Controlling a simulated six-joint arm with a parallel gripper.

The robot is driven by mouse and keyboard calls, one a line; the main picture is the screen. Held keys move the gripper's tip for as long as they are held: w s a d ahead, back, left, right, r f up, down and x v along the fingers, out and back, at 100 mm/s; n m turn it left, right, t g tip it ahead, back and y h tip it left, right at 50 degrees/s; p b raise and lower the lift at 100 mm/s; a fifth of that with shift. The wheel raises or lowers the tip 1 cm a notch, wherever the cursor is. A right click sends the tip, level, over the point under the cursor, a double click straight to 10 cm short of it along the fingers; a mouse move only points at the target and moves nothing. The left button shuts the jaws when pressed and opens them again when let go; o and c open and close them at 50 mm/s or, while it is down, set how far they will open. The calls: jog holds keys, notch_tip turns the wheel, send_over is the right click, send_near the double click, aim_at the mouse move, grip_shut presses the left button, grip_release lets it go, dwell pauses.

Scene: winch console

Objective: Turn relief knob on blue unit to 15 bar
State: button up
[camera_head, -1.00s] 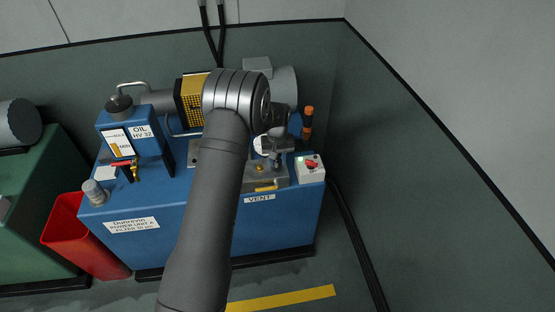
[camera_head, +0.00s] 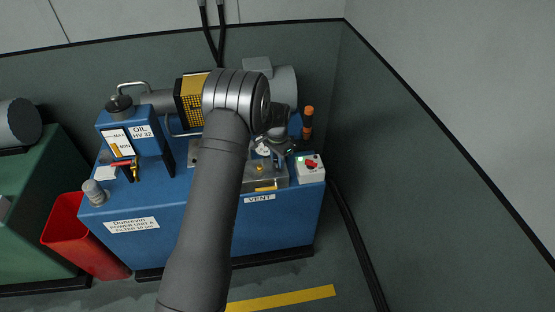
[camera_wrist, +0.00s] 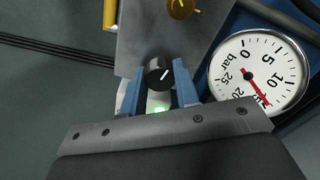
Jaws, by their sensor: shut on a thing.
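The blue unit (camera_head: 285,225) stands in the middle of the head view, with my arm across its front. In the wrist view, a black round knob (camera_wrist: 159,73) with a white pointer line sits between the blue fingertips of my gripper (camera_wrist: 159,90), which is shut on it. The line points up and slightly right. The pressure gauge (camera_wrist: 258,65) is right of the knob; its red needle points to about 15 bar, and that numeral is partly covered. In the head view my gripper (camera_head: 285,146) is over the unit's right part, and the black knob cannot be made out.
A brass-coloured knob (camera_wrist: 183,7) is on the metal block (camera_wrist: 150,35), with a yellow handle (camera_wrist: 110,14) to its left. A switch box (camera_head: 311,169) with a red knob and green lamp stands right. An orange-topped post (camera_head: 308,120) rises behind. A red bin (camera_head: 75,235) stands left.

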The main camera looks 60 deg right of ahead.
jog(key=m, duration=0.6)
dwell(0.6)
jog(key=o, duration=1)
notch_tip(320, 180, up, 17)
jog(key=shift+r, duration=0.2)
